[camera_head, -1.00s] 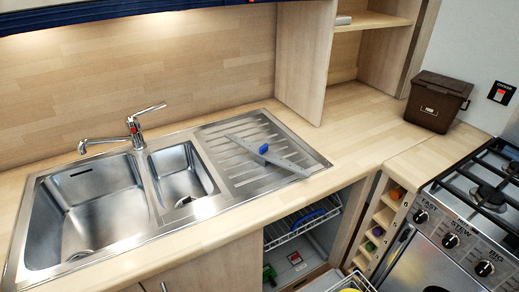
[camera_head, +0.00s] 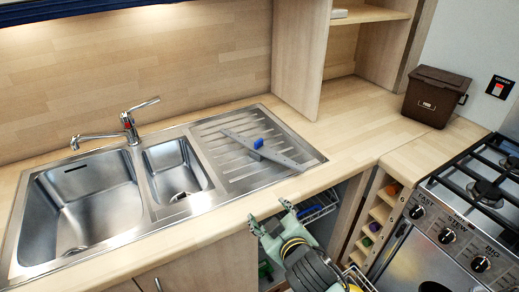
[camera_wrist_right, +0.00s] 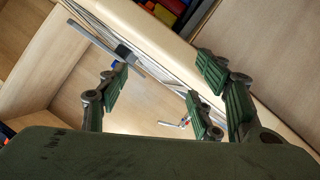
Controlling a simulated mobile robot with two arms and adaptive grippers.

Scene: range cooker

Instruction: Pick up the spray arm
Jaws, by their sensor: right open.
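The spray arm (camera_head: 287,161), a long grey bar with a blue hub in its middle, lies across the ribbed drainer (camera_head: 210,134) right of the sink bowls. In the right wrist view a grey bar with a bluish part, which looks like the spray arm (camera_wrist_right: 101,42), shows at the upper left. My right gripper (camera_head: 270,213) is open and empty at the counter's front edge, nearer to me than the spray arm and apart from it. In the right wrist view my right gripper's (camera_wrist_right: 160,88) green fingers stand wide apart. My left gripper is not in view.
The tap (camera_head: 128,128) stands behind the two sink bowls. Below the counter is an open compartment with a wire rack (camera_head: 318,209). The cooker (camera_head: 458,215) and a brown bin (camera_head: 436,96) are at the right. The counter right of the drainer is clear.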

